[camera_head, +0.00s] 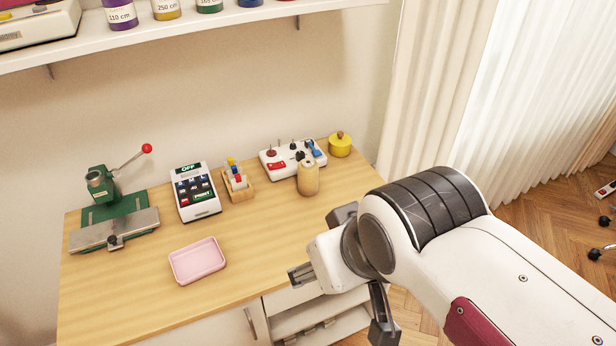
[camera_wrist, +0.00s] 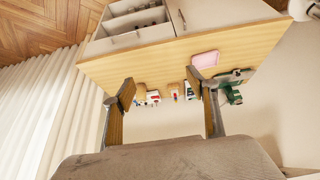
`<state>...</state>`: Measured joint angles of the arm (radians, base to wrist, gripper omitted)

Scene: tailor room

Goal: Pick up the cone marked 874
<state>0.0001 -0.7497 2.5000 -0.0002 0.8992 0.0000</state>
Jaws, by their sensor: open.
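A tan, rounded cone (camera_head: 307,179) stands upright on the wooden table near its right end, in front of a white control box. No number can be read on it, so I cannot confirm the 874 mark. In the wrist view, which is upside down, a small tan shape beside the left finger looks like the same cone (camera_wrist: 141,92). My gripper (camera_wrist: 161,82) is open and empty, with its two fingers spread apart. In the head view my arm reaches in from the right, and its end hangs over the table's front right edge, apart from the cone.
A shelf (camera_head: 200,37) hangs above.

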